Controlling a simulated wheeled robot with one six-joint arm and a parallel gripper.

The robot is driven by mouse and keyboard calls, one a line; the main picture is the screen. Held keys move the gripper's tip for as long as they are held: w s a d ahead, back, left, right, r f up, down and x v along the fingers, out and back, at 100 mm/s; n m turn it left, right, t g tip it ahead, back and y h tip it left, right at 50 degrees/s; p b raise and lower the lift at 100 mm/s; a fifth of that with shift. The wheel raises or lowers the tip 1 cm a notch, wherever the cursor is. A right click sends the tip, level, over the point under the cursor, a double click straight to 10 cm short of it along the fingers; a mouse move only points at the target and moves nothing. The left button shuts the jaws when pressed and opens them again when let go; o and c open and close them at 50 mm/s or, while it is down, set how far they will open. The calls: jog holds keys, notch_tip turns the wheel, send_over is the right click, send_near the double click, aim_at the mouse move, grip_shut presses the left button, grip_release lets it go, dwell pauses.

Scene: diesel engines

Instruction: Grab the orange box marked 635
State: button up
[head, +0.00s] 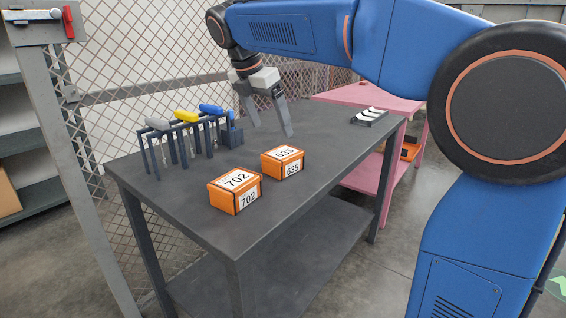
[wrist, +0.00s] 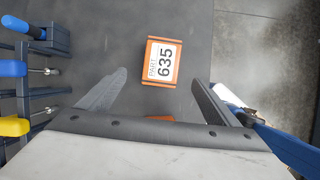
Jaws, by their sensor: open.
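The orange box marked 635 (head: 283,163) sits on the dark grey table, with white labels on its top and front. In the wrist view the 635 box (wrist: 161,62) lies beyond the fingertips, between their lines. My gripper (head: 271,132) is open and empty above the table, above and slightly behind the 635 box and apart from it. Its spread fingers also show in the wrist view (wrist: 158,78). A second orange box, marked 702 (head: 235,190), stands on the table to the left and in front of the 635 box. In the wrist view, my gripper body hides what lies below.
A dark rack with grey, yellow and blue handled tools (head: 186,125) stands at the table's left rear. A black tray with white pieces (head: 369,116) lies at the right rear. A pink table (head: 385,102) stands behind.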

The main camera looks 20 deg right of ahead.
aim_at(282, 153)
jog(key=x, duration=1.3)
jog(key=shift+s+d, duration=0.1)
jog(key=shift+s, duration=0.05)
jog(key=shift+f, duration=0.3)
dwell(0.4)
jog(key=shift+r, duration=0.1)
jog(key=c, duration=1.5)
